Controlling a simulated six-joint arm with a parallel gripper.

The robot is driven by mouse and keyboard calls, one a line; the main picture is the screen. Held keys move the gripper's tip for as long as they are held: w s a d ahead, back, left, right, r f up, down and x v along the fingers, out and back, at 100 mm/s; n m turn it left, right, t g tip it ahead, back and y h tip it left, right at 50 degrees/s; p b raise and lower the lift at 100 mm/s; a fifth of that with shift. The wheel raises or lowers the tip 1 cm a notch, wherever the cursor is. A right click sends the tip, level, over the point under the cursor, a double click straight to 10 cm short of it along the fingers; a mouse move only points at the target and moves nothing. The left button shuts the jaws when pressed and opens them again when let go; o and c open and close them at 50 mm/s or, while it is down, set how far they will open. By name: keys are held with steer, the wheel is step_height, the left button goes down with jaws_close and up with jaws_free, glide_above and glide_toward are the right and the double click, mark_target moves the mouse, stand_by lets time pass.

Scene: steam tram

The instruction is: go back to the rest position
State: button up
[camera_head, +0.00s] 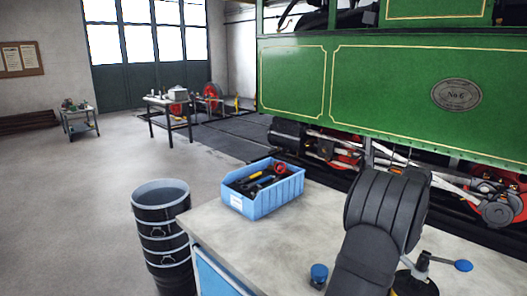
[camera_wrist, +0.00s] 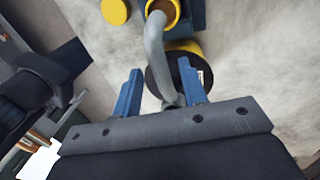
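In the wrist view, my gripper (camera_wrist: 161,67) has its two blue fingers apart with a gap between them. A grey curved tube (camera_wrist: 156,45) shows in and beyond this gap, beside a black round part (camera_wrist: 160,82) with a yellow edge. I cannot tell whether the tube touches a finger. In the head view, my dark arm rises over the right part of the workbench (camera_head: 290,232), and my gripper cannot be made out there.
A blue bin (camera_head: 240,204) of tools stands at the bench's back left. A small blue-topped item (camera_head: 319,272) and a blue-knobbed lever (camera_head: 463,265) are near my arm. Black stacked buckets (camera_head: 160,215) stand left of the bench. A green tram (camera_head: 385,85) is behind.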

steer(key=shift+w+d+r, duration=0.15)
steer(key=shift+r, duration=0.25)
step_height(320, 180, up, 11)
steer(key=w+d, duration=0.1)
steer(key=d, duration=0.1)
steer(key=f, duration=0.4)
steer(key=a+f, duration=0.1)
steer(key=f, duration=0.2)
steer(key=s+a+f, duration=0.1)
steer(key=f, duration=0.3)
steer(key=shift+s+a+f, duration=0.1)
steer(key=shift+f, duration=0.2)
steer(key=shift+s+a+f, duration=0.1)
steer(key=shift+a+f, duration=0.05)
steer(key=shift+s+a+n, duration=0.25)
steer(key=shift+n, duration=0.35)
